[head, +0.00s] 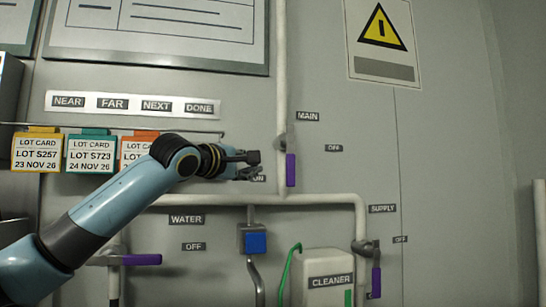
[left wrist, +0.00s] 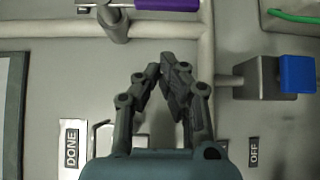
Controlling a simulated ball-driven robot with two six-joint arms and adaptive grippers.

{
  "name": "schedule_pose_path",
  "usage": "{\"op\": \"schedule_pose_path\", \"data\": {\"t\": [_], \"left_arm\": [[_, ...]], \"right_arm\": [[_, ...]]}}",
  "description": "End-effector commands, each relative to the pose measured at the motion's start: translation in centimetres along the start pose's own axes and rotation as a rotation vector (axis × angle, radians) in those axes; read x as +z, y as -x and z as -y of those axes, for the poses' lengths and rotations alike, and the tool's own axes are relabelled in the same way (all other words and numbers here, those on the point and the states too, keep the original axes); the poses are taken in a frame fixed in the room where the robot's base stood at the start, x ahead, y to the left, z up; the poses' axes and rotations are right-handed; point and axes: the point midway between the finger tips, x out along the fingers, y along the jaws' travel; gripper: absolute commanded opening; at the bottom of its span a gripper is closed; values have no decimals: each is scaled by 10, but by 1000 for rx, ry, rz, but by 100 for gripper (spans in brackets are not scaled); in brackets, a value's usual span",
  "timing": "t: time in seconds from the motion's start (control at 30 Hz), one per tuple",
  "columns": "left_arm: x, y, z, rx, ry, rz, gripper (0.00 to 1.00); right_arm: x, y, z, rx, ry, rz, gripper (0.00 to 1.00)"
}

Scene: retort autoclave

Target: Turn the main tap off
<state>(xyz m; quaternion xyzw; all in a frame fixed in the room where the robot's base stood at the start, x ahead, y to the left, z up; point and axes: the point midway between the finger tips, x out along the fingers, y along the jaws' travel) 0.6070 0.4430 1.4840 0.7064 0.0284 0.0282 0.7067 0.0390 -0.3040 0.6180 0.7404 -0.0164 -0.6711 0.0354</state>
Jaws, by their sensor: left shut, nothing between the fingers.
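The main tap has a purple lever (head: 291,170) that hangs straight down from its grey valve (head: 285,141) on the vertical pipe. The MAIN label (head: 307,116) is above it, an OFF label (head: 333,148) to its right and a partly covered ON label (head: 258,178) to its lower left. In the left wrist view the purple lever (left wrist: 165,4) is cut off at the top edge. My left gripper (head: 254,165) is shut and empty, left of the lever with a gap between. Its fingertips (left wrist: 168,75) are together in the wrist view. My right gripper is not seen.
The supply tap's purple lever (head: 376,281) is lower right, another purple lever (head: 142,259) lower left. A cleaner container (head: 328,268) stands at the bottom. Lot cards (head: 37,153) hang at left. Wall right of the main tap is clear.

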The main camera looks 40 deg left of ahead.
Motion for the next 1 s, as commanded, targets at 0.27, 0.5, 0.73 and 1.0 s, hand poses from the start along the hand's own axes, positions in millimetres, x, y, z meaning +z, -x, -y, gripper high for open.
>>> {"op": "schedule_pose_path", "data": {"t": [0.27,0.5,0.73,1.0], "left_arm": [[15,-45,-3,0,5,5,0],[28,-59,-1,0,1,2,0],[29,-60,1,0,-2,1,0],[30,-61,2,7,6,2,0]], "right_arm": [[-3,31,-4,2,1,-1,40],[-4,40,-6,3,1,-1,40],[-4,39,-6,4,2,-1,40],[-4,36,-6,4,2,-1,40]]}}
